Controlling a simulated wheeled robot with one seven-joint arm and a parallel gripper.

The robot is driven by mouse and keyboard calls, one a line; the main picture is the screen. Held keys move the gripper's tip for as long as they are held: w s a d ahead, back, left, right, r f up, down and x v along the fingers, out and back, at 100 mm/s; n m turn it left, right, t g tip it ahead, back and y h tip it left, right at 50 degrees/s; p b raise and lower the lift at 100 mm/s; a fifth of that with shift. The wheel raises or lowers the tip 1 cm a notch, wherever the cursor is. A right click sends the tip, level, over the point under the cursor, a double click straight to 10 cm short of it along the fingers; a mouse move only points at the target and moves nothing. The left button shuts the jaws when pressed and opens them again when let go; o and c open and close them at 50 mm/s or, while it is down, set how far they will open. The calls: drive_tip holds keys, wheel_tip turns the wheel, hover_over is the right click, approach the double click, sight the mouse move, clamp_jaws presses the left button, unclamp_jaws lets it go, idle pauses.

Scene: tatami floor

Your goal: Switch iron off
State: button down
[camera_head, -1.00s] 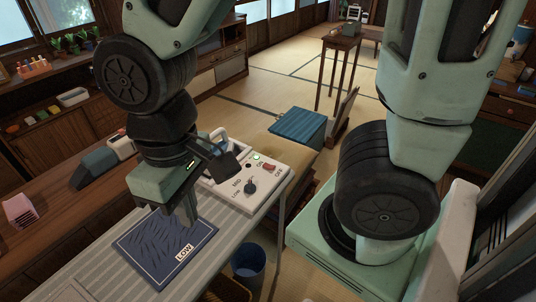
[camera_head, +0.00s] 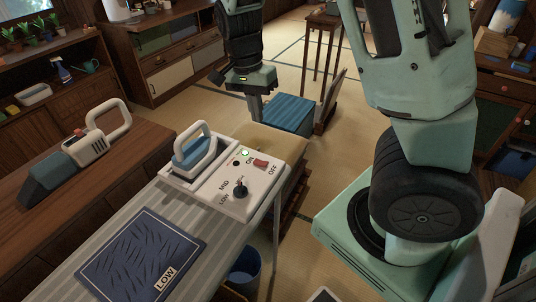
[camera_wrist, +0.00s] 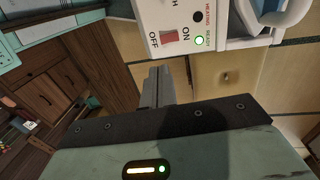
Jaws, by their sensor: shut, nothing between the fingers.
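The iron (camera_head: 193,152), blue with a pale handle, rests on a white station at the end of the ironing board. The station's panel (camera_head: 225,203) has a red rocker switch (camera_head: 261,163) between ON and OFF labels, a dark dial (camera_head: 240,189) and a lit green lamp (camera_head: 245,153). In the wrist view the red switch (camera_wrist: 170,37) is above my fingertips, and the green lamp (camera_wrist: 199,40) is marked READY. I cannot tell which way the switch is tilted. My gripper (camera_head: 255,115) is shut and empty beyond the station, apart from the switch. The fingers (camera_wrist: 156,86) show together in the wrist view.
A dark blue cloth (camera_head: 140,255) labelled LOW lies on the striped board (camera_head: 190,240). A handheld vacuum (camera_head: 75,155) lies on the wooden counter at left. A blue-cushioned seat (camera_head: 289,115) is behind my gripper. A blue bin (camera_head: 245,268) stands below the board.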

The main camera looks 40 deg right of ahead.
sight(266, 164)
drive_tip(key=f, duration=0.4)
drive_tip(key=s+f+b, duration=0.1)
drive_tip(key=f, duration=0.4)
drive_tip(key=s+f, duration=0.1)
drive_tip(key=f, duration=0.4)
drive_tip(key=shift+d, duration=0.3)
drive_tip(key=shift+b, duration=0.3)
